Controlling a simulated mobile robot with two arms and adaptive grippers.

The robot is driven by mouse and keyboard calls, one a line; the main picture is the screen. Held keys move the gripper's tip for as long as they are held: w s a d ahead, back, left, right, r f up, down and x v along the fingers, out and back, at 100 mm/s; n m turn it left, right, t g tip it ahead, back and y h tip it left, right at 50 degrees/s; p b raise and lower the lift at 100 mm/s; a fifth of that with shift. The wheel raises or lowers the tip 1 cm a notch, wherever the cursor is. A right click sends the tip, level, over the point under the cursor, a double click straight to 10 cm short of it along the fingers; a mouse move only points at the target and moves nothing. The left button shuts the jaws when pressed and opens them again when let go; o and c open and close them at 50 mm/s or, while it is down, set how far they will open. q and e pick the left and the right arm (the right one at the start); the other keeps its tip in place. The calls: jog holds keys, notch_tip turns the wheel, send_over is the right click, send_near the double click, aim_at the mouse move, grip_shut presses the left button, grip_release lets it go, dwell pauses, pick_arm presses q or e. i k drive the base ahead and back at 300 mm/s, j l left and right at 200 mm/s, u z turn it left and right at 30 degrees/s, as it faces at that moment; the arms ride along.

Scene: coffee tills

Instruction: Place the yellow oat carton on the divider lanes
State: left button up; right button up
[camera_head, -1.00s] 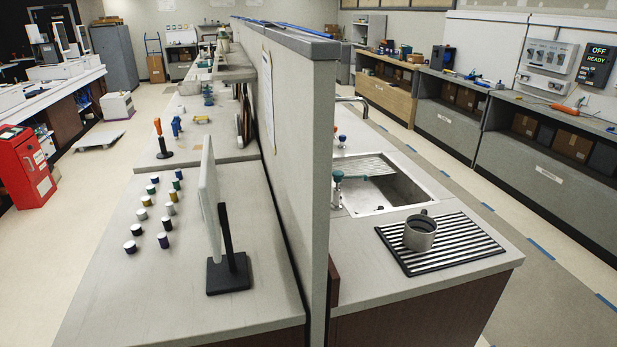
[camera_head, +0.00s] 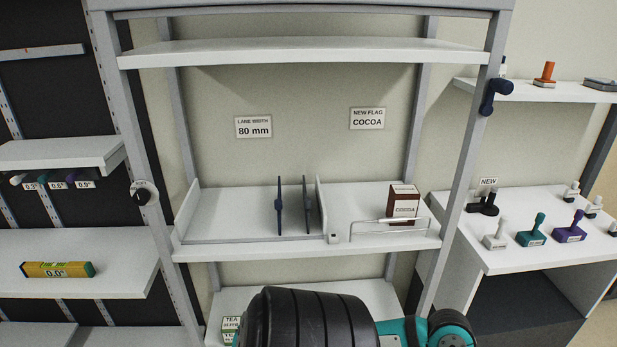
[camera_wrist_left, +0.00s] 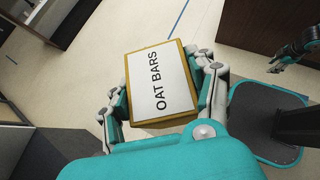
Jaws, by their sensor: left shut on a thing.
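In the left wrist view, my left gripper (camera_wrist_left: 160,98) is shut on a yellow carton (camera_wrist_left: 186,58) with a white "OAT BARS" label. Its fingers press on two opposite sides. The carton is clear of the shelves. In the head view the divider lanes (camera_head: 225,239) are on the middle shelf of a grey rack. Two thin dark blue dividers (camera_head: 279,207) (camera_head: 307,206) stand upright there, close together, with a wider empty space to their left. My right gripper (camera_wrist_left: 288,60) shows small at the right edge of the left wrist view; its opening is unclear.
A brown and white cocoa box (camera_head: 404,204) stands right of the lanes behind a wire rail (camera_head: 390,224). An upper shelf (camera_head: 300,54) lies above. Tea boxes (camera_head: 230,328) sit below. Stamps (camera_head: 531,232) stand on the right table. My arm covers the bottom centre.

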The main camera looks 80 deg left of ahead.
aim_at(206, 215)
jog(key=k+j+u, duration=0.1)
jog(key=u, duration=0.3)
jog(key=j+u, duration=0.15)
jog(key=u, duration=0.25)
jog(key=k+j+u, duration=0.1)
jog(key=u, duration=0.3)
jog(key=j+u, duration=0.25)
jog(key=u, duration=0.2)
jog(key=j+u, duration=0.2)
jog(key=u, duration=0.2)
